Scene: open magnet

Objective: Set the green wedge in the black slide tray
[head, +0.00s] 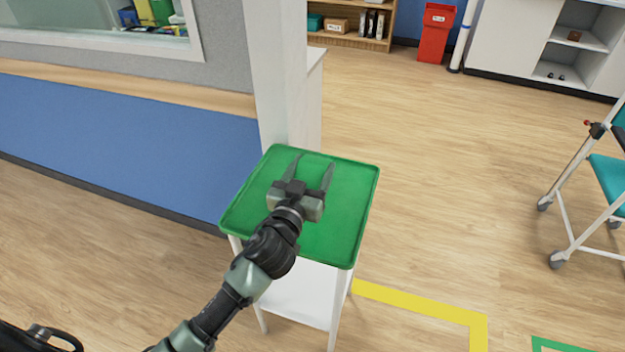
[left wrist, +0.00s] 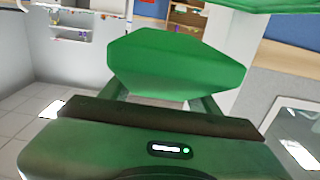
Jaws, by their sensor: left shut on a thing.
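My left gripper (head: 314,160) shows in front of the green tray-topped stand in the head view, its two fingers pointing away from me. In the left wrist view, the green wedge (left wrist: 175,62), a faceted block, sits between the fingers, and the gripper is shut on it. In the head view the wedge cannot be told apart from the green surface behind it. I see no black slide tray in either view. My right gripper is not in view.
The green tray top (head: 343,235) rests on a white stand beside a white post (head: 278,75). A teal-seated wheeled chair (head: 606,180) stands right. Shelves (head: 352,40) and a red bin (head: 434,35) are at the back. Wooden floor between is clear.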

